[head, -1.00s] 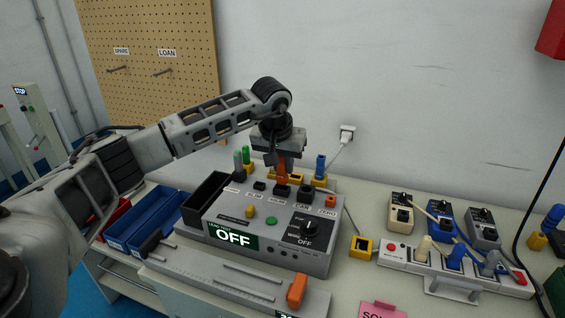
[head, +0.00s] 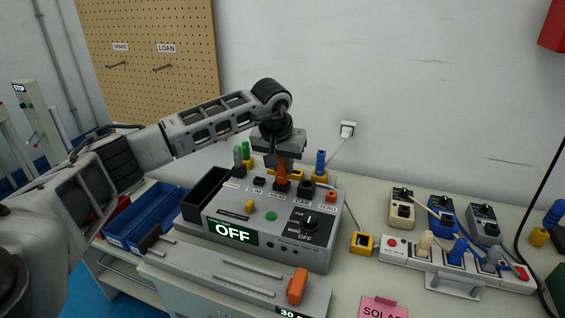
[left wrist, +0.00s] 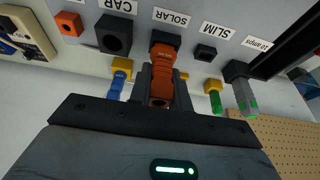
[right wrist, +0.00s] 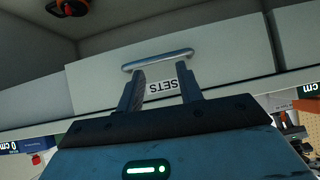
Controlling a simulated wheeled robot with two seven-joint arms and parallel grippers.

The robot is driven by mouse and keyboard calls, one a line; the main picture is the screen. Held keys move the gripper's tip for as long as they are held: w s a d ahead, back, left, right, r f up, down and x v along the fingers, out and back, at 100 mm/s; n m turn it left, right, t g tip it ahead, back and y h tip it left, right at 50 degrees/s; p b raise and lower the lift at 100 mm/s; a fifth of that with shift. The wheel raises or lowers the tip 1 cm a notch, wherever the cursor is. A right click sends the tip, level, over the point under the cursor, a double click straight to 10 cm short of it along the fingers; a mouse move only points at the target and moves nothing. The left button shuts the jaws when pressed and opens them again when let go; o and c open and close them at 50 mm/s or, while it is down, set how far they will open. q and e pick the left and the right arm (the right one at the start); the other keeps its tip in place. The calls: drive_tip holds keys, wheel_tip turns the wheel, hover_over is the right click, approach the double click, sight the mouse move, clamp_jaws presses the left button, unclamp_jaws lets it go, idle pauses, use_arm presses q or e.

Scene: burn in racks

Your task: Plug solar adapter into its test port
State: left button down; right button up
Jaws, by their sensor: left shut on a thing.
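The orange-brown solar adapter (head: 282,172) stands upright at the SOLAR port (left wrist: 164,40) on the grey test box (head: 215,212). In the left wrist view, the adapter (left wrist: 161,66) has its far end at the black port's mouth, in line with it. How deep it sits cannot be told. My left gripper (left wrist: 158,88) is shut on the adapter from above, its fingers on either side. My right gripper (right wrist: 160,85) shows only in the right wrist view, fingers apart with nothing between them, before a drawer front with a handle (right wrist: 158,60).
CAR (left wrist: 114,36) and SLIM (left wrist: 203,54) ports flank the SOLAR port. Green (head: 245,152) and blue (head: 320,163) plugs stand behind the box. A power strip (head: 440,270) with several plugs lies right. Blue bins (head: 145,217) stand left.

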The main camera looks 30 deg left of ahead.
use_arm(q)
drive_tip(key=shift+s+f+b, duration=0.1)
drive_tip(key=shift+f+b, duration=0.3)
drive_tip(key=shift+f, duration=0.3)
use_arm(e)
drive_tip(key=shift+a+f, duration=0.1)
drive_tip(key=shift+f, duration=0.2)
use_arm(q)
drive_tip(key=c, duration=1.2)
unclamp_jaws()
drive_tip(key=shift+f, duration=0.1)
use_arm(e)
drive_tip(key=shift+w, duration=0.1)
use_arm(q)
drive_tip(key=shift+r, duration=0.35)
drive_tip(key=v, duration=1.5)
drive_tip(key=shift+r+b, duration=0.2)
drive_tip(key=shift+b, duration=0.25)
use_arm(e)
drive_tip(key=shift+a+r, duration=0.1)
drive_tip(key=shift+a, duration=0.1)
use_arm(q)
drive_tip(key=shift+s, duration=0.15)
